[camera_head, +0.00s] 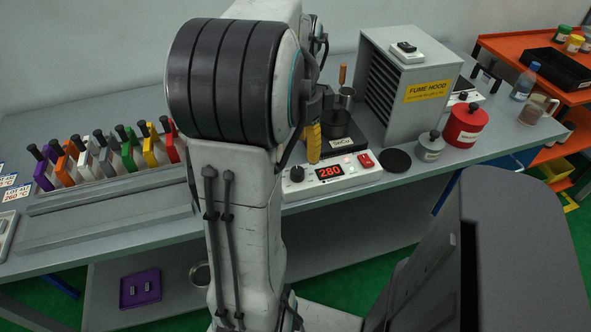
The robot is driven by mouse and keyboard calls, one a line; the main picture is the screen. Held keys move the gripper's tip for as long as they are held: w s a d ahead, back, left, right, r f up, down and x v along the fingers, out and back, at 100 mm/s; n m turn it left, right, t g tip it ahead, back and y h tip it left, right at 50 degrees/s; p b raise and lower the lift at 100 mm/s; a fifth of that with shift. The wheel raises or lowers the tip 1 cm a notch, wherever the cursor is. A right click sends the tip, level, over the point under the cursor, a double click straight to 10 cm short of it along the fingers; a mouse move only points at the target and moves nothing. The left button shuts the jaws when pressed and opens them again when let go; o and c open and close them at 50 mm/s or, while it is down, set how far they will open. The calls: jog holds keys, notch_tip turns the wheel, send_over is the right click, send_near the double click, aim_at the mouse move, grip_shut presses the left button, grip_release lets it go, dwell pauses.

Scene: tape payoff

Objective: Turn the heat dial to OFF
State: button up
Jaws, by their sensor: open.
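The heat dial (297,174) is a small black knob at the left end of a white heater control unit (347,182). The unit's red display (330,171) reads 280. A red switch (366,159) and small lit indicators sit to the right of the display. Which mark the dial points to is too small to read. My large white and black arm stands in front of the bench, just left of the dial.
A fume hood (398,95), grey lidded pot (430,146) and red canister (466,124) stand to the right. Several coloured holders (130,155) line the left bench.

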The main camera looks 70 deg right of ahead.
aim_at(297, 171)
jog(key=m, duration=0.2)
jog(key=shift+a+m, duration=0.15)
jog(key=shift+m, duration=0.25)
jog(key=shift+f+m, duration=0.2)
jog(key=shift+m, duration=0.2)
jog(key=shift+f+b, duration=0.7)
jog(key=shift+f, duration=2.8)
grip_shut()
